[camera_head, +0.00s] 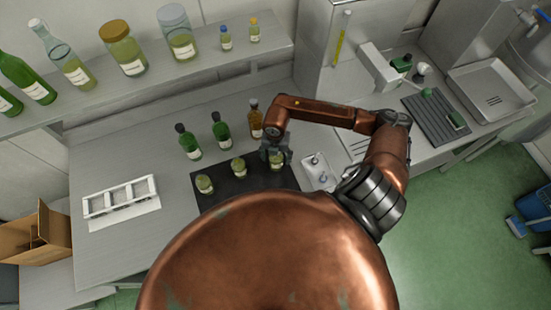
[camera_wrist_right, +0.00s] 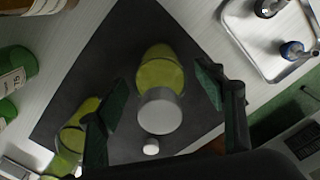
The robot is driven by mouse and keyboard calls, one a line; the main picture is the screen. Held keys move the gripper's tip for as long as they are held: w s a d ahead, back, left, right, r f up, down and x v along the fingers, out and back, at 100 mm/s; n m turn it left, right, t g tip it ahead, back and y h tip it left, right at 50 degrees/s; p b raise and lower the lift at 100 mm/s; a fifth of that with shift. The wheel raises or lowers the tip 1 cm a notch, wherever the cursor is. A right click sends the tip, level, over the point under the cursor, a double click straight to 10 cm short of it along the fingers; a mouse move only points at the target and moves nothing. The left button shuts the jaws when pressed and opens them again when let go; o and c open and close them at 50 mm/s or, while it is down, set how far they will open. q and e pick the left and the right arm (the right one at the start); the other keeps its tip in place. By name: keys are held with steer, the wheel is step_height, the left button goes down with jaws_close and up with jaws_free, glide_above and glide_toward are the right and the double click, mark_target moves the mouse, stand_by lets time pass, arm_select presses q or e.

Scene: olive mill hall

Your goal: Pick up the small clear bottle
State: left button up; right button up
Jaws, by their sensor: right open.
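Several small clear bottles of yellow-green oil stand on a dark mat (camera_head: 222,197); which one the task means I cannot tell. In the head view they are the left (camera_head: 204,184), the middle (camera_head: 238,166) and the right one (camera_head: 277,159), partly hidden by my right gripper (camera_head: 273,151). In the right wrist view, one small clear bottle (camera_wrist_right: 160,72) with a pale grey top lies between the spread fingers of my right gripper (camera_wrist_right: 162,78). The fingers look apart from it. Other bottles (camera_wrist_right: 78,125) show at lower left. My left gripper is not in view.
Two dark green bottles (camera_head: 188,143) and an amber bottle (camera_head: 255,118) stand behind the mat. A metal tray (camera_head: 318,172) lies right of it, a white rack (camera_head: 120,196) to the left. A shelf (camera_head: 180,82) with jars and bottles runs above.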

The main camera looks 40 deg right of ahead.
steer(key=shift+f, duration=0.25)
steer(key=c, duration=1.2)
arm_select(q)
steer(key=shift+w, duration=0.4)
arm_select(e)
steer(key=c, duration=0.4)
